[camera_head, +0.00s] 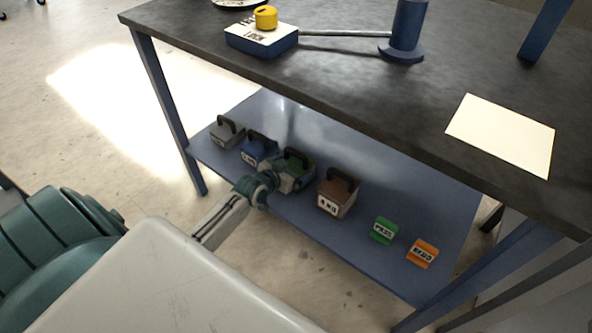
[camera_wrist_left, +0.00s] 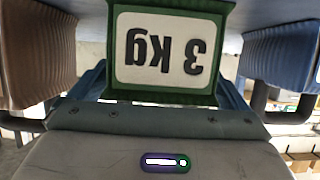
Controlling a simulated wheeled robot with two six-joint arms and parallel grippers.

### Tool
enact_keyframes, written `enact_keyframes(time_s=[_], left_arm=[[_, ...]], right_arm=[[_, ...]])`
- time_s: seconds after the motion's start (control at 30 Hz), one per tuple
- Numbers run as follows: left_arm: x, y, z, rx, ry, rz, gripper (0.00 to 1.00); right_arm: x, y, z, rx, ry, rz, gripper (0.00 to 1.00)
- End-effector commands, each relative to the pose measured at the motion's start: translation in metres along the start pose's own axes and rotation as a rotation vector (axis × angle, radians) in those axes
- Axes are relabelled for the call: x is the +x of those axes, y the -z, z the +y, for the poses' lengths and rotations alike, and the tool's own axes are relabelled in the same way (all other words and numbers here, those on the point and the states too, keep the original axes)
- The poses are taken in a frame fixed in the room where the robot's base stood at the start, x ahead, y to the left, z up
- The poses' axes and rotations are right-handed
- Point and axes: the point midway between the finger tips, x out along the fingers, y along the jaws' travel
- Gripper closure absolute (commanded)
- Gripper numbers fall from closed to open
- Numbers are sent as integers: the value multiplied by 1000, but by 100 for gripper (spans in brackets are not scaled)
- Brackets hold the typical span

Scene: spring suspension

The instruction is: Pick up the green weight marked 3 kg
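The green weight (camera_head: 300,160) stands on the blue lower shelf, between a brown and a blue weight, its dark handle upright. In the left wrist view the green weight (camera_wrist_left: 172,95) shows its white "3 kg" label upside down, close in front of the camera. My left gripper (camera_head: 284,183) is at the front of this weight and covers part of it. Its teal fingers also show in the left wrist view (camera_wrist_left: 165,103), spread to either side and running behind the weight's edge. The fingertips and handle are hidden there, so I cannot tell whether they grip. My right gripper is not in view.
On the shelf (camera_head: 300,215) stand a grey weight (camera_head: 227,132), a blue weight (camera_head: 258,148), a brown weight (camera_head: 337,193), a small green block (camera_head: 384,230) and an orange block (camera_head: 422,253). The dark tabletop (camera_head: 370,95) overhangs the shelf. A table leg (camera_head: 168,110) stands at left.

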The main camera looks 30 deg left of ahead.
Motion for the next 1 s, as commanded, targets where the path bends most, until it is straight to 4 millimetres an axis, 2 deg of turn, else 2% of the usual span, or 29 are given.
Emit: enact_keyframes(time_s=[0.03, 0.07, 0.4, 0.43, 0.77, 1.0], left_arm=[[0, 0, 0, 0, 0, 0, 14], [0, 0, 0, 0, 0, 0, 20], [0, 0, 0, 0, 0, 0, 85], [0, 10, 1, 3, -1, 21, 85], [-2, 13, 0, 2, -1, 17, 85], [-10, 34, 1, 3, -2, 21, 85]], right_arm=[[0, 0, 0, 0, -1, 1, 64], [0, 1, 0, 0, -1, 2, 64], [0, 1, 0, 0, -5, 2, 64], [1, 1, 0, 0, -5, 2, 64], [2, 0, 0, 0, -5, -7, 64], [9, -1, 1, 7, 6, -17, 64]])
